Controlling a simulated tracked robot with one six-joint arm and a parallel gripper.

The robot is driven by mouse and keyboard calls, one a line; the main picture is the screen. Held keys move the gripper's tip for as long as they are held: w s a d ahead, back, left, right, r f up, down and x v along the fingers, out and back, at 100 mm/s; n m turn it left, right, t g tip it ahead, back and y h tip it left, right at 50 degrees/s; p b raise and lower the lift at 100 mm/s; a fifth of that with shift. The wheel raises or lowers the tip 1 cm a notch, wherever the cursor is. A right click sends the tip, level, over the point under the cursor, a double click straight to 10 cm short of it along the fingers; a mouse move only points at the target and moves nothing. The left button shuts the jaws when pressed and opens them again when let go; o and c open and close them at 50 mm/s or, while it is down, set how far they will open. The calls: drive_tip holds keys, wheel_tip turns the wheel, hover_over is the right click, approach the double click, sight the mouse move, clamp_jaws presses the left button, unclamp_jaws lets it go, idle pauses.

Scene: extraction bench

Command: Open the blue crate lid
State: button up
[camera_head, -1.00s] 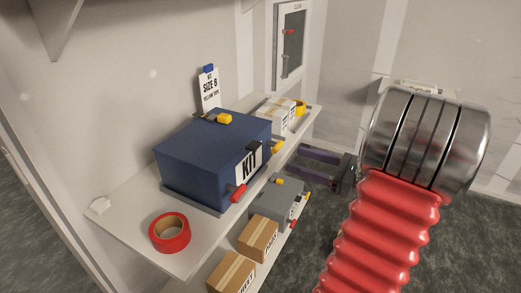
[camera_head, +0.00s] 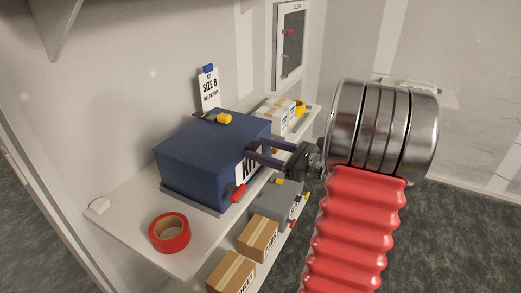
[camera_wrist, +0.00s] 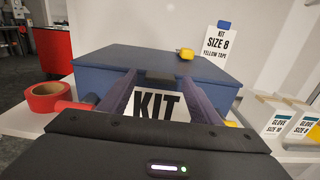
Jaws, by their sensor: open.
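The blue crate (camera_head: 195,165) stands on the upper shelf with its flat blue lid (camera_head: 205,138) closed. In the wrist view the lid (camera_wrist: 140,58) lies level, with a yellow piece (camera_wrist: 185,54) on its top and a dark catch (camera_wrist: 160,75) at its front edge. A white KIT label (camera_wrist: 157,105) is on the front face. My gripper (camera_head: 250,152) is open at the crate's front, its two fingers pointing at the face and partly covering the label. The fingers also show in the wrist view, either side of the label. Whether they touch the crate I cannot tell.
A red tape roll (camera_head: 169,233) lies on the shelf left of the crate. A SIZE 8 card (camera_head: 208,91) stands behind it. White glove boxes (camera_wrist: 265,115) stand to the right. A grey case (camera_head: 277,203) and cardboard boxes (camera_head: 258,238) are on the lower shelf.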

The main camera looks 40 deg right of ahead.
drive_tip(key=shift+w+a, duration=0.1)
drive_tip(key=shift+w, duration=0.15)
drive_tip(key=shift+c, duration=0.4)
